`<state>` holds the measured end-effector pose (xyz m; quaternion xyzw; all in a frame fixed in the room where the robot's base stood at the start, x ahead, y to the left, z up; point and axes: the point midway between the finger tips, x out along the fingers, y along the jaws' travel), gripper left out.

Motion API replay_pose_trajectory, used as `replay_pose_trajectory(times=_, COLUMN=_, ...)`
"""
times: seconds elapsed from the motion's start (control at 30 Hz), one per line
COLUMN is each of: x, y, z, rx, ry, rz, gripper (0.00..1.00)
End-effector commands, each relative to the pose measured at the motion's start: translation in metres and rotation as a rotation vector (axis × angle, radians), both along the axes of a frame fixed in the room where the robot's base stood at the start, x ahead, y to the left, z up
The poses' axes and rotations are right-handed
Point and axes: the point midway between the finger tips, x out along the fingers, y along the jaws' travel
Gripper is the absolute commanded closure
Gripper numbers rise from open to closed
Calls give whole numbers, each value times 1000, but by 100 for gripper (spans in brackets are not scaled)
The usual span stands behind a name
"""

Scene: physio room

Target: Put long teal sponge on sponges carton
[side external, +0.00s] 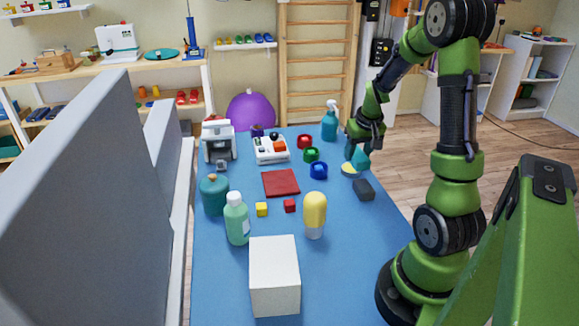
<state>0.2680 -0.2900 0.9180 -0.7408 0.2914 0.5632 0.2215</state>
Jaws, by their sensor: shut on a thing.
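My gripper (362,150) is at the far right part of the blue table, pointing down. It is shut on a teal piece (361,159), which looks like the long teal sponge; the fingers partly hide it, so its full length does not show. The teal piece is just above or beside a pale yellow round thing (350,170); I cannot tell whether they touch. A plain white box (275,288) stands at the near middle of the table, well away from my gripper. It may be the sponges carton, but no label is readable.
The blue table (345,275) has free room at its near right. A yellow-topped bottle (315,212), a green bottle (237,220) and a teal jar (214,195) stand behind the white box. A dark grey block (364,190) and blue ring (319,170) lie near my gripper.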

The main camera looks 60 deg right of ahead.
Motion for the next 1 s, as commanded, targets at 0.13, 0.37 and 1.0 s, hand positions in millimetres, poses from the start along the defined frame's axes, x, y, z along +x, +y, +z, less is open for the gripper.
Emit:
replay_pose_trajectory(times=0.13, x=37, y=38, z=16, rx=-3, ry=-3, rz=135, gripper=82)
replay_pose_trajectory(times=0.37, x=89, y=141, z=48, rx=-3, ry=-4, rz=443, gripper=82)
replay_pose_trajectory(times=1.0, x=15, y=413, z=110, rx=-1, ry=-3, rz=1411, gripper=82)
